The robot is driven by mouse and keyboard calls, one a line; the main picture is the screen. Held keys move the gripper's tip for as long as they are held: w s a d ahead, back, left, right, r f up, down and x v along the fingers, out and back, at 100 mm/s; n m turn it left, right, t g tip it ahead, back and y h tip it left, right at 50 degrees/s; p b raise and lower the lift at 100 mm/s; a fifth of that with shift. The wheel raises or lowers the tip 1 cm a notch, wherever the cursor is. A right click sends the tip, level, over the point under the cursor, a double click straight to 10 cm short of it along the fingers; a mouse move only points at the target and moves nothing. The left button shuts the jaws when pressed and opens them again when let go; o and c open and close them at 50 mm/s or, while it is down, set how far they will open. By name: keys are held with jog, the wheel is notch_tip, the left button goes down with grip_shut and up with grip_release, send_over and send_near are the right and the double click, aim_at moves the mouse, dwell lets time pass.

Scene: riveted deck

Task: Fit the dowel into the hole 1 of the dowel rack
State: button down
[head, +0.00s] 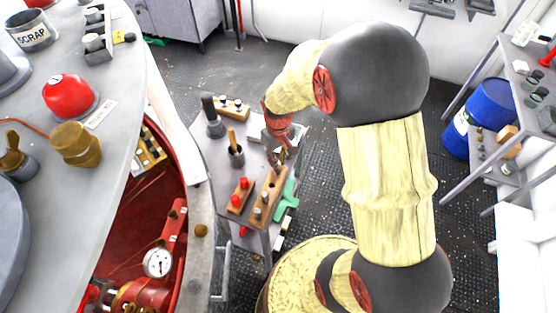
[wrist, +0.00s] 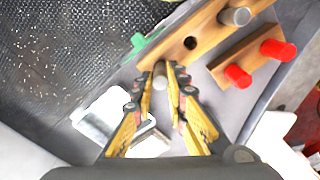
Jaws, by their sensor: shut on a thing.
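The dowel rack (head: 272,185) is a long wooden block on the grey side table. In the wrist view the rack (wrist: 211,32) runs diagonally at the top, with a dark empty hole (wrist: 190,43) and a grey peg (wrist: 235,16) standing in it further right. My gripper (head: 275,160) is over the far end of the rack in the head view. In the wrist view my gripper (wrist: 167,72) is shut on the grey dowel (wrist: 160,78), close to the rack's near end. I cannot tell whether the dowel's lower end is in a hole; the fingers and rack hide it.
A block with red pegs (head: 240,195) stands beside the rack, also in the wrist view (wrist: 252,62). A green object (head: 287,200) lies on the other side. A cup with a wooden-handled tool (head: 236,155) and a dark-handled item (head: 212,118) stand further back.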

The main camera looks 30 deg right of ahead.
jog(key=shift+f, duration=0.45)
jog(key=c, duration=1.7)
grip_release()
notch_tip(320, 180, up, 12)
